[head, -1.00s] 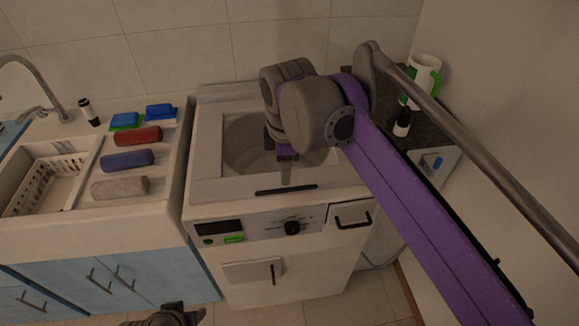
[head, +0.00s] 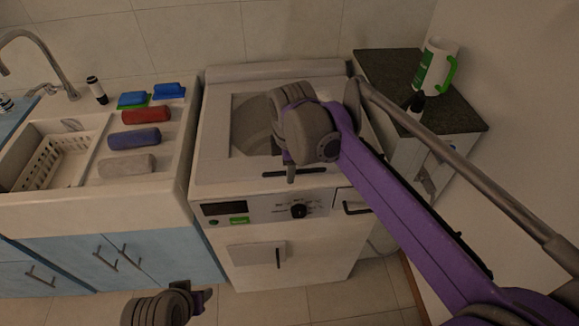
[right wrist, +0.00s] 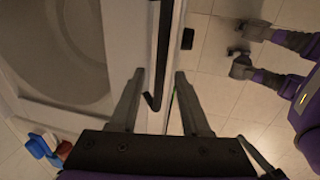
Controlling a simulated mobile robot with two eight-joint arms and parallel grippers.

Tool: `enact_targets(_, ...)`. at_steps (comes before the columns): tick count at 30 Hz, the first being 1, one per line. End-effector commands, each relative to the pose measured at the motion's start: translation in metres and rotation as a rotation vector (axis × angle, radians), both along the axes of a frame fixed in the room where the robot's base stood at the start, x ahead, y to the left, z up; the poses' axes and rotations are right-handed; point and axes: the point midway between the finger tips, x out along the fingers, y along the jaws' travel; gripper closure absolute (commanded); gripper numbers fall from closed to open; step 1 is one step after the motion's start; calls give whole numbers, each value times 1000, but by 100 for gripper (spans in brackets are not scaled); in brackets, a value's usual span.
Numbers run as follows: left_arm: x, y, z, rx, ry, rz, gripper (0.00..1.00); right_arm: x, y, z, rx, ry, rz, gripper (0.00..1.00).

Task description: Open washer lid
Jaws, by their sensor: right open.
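The white washer (head: 270,253) stands in the middle of the head view. Its lid (head: 215,165) lies flat on top, and the round drum shows through the middle of it. A dark bar handle (head: 312,171) runs along the lid's front edge. My right gripper (head: 291,177) is at this handle, pointing down. In the right wrist view its two fingers (right wrist: 160,75) are apart, with the dark handle (right wrist: 162,50) running between them. I cannot tell whether they touch it. My left gripper (head: 198,297) is low in front of the washer, away from it; its fingers are unclear.
A sink counter (head: 85,205) with a white basket (head: 50,163) and coloured rolls stands at the left. The floor in front is clear.

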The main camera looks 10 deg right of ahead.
Motion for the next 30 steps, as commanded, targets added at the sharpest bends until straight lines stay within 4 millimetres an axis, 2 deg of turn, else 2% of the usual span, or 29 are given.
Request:
enact_targets(6,0,0,0,0,0,0,50,0,0,0,0,0,0,53)
enact_targets(8,0,0,0,0,0,0,50,0,0,0,0,0,0,62)
enact_targets(14,0,0,0,0,0,0,50,0,0,0,0,0,0,98)
enact_targets(15,0,0,0,0,0,0,50,0,0,0,0,0,0,100)
enact_targets(30,0,0,0,0,0,0,50,0,0,0,0,0,0,100)
